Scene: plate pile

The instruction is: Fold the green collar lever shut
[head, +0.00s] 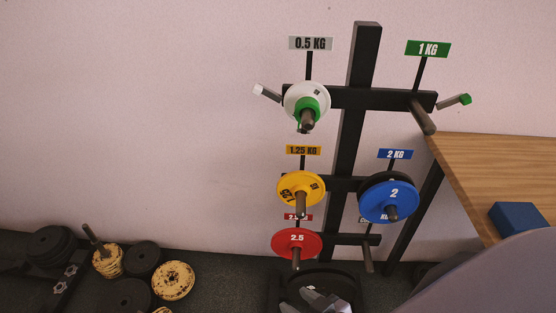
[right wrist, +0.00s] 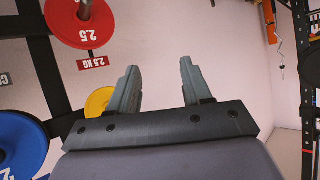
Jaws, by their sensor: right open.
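A green collar (head: 307,108) sits around the upper-left peg, in front of a white plate (head: 297,92) under the 0.5 KG sign. A small green part hangs at its lower left; I cannot tell the lever's angle. My right gripper (right wrist: 160,66) is open and empty in the right wrist view, with pale wall between its fingers. In the head view my right gripper (head: 320,298) is low at the bottom edge, well below the collar and apart from it. The collar is not visible in the right wrist view. My left gripper is out of view.
The black rack (head: 344,150) also holds a yellow plate (head: 288,184), a red plate (head: 282,243) and a blue plate (head: 378,201). The 1 KG peg (head: 423,115) is bare. A wooden table (head: 500,165) with a blue block (head: 520,216) stands right. Several plates lie lower left.

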